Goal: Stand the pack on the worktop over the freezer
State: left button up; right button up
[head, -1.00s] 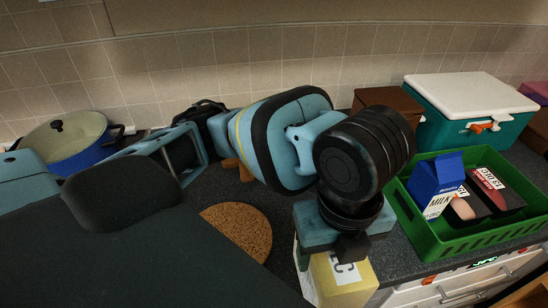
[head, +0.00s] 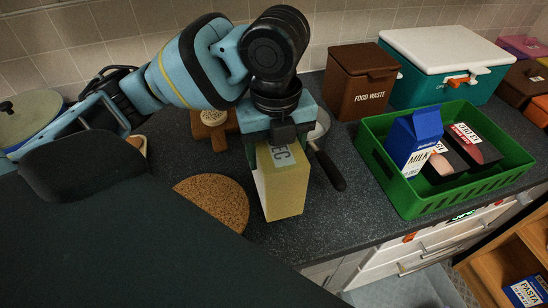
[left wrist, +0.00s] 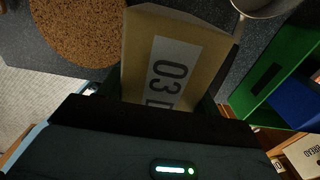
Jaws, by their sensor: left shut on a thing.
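The pack (head: 280,188) is a tan-yellow box with a white date label, and it hangs upright under my left gripper (head: 283,133). The gripper is shut on its upper end. In the left wrist view the pack (left wrist: 205,62) shows its label reading "03 D". The dark speckled worktop (head: 345,222) lies beneath and around it; I cannot tell whether the pack's bottom touches it. A white appliance front with a green display (head: 463,215), perhaps the freezer, is under the worktop at right. My right gripper is out of view.
A green crate (head: 405,205) with a milk carton (head: 413,142) and dark packs stands to the right. A pan handle (head: 330,170) lies close beside the pack. A cork mat (head: 213,200) is at left. A brown food waste bin (head: 360,85) and a teal cooler (head: 440,75) stand behind.

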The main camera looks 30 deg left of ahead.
pick_arm(q)
jog(key=f, duration=0.2)
jog(key=a+f, duration=0.1)
jog(key=shift+w+f+b, duration=0.3)
jog(key=shift+b, duration=0.1)
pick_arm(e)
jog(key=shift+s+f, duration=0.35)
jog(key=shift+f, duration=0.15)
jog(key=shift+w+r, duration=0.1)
pick_arm(q)
jog(key=o, duration=1.4)
jog(key=shift+f, duration=0.1)
